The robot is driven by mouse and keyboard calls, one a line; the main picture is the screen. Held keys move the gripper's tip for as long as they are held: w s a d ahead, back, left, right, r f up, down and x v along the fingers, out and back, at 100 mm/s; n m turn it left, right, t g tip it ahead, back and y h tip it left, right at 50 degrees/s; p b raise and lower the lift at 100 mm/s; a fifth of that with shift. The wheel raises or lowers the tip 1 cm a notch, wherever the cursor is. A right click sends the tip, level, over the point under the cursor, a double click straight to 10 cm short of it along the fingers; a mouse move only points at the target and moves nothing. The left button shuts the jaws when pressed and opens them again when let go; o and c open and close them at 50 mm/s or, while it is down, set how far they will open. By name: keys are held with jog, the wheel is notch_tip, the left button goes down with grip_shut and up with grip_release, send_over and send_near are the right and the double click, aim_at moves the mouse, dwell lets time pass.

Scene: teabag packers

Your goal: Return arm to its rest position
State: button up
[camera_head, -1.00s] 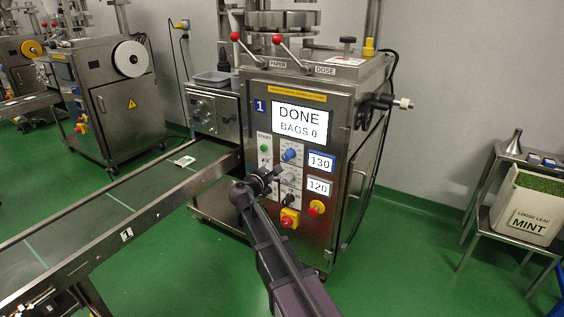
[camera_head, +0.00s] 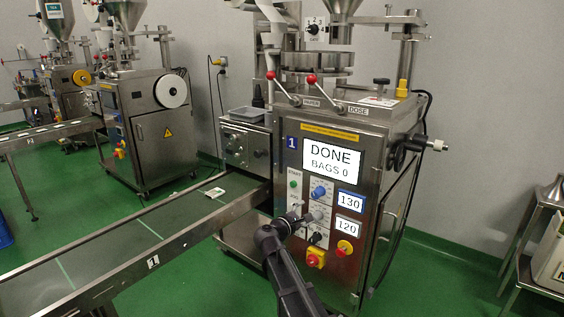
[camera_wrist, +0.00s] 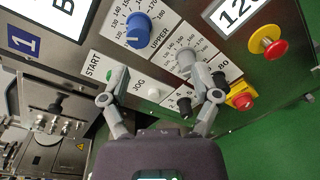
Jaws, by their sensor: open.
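My gripper (camera_wrist: 160,108) is open and empty in the wrist view, its two grey fingers spread in front of the control panel of machine 1. In the head view my gripper (camera_head: 288,224) is at the end of my dark arm, by the lower part of the panel. The right finger overlaps a grey knob in the wrist view; I cannot tell whether they touch. The screen (camera_head: 331,160) reads DONE, BAGS 0.
A red and yellow stop button (camera_head: 316,258) sits low on the panel. A conveyor (camera_head: 150,228) with one teabag packet (camera_head: 215,192) runs left from the machine. A metal stand (camera_head: 530,235) is at the right edge. Green floor is open between the machine and the stand.

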jog(key=s+d+f+m+g+y, duration=0.4)
jog(key=s+d+f+m+g, duration=0.4)
jog(key=s+d+f+m, duration=0.45)
jog(key=s+a+f+m+g+y, duration=0.2)
jog(key=s+a+m+y, duration=0.15)
jog(key=s, duration=0.35)
jog(key=s+a+f+m+g+y, duration=0.2)
jog(key=s+g+y, duration=0.15)
jog(key=s, duration=0.45)
notch_tip(320, 180, up, 35)
jog(key=p, duration=3.5)
jog(key=shift+w+f+t+y, duration=0.2)
jog(key=shift+w+t+y, duration=0.05)
jog(key=shift+t+y, duration=0.1)
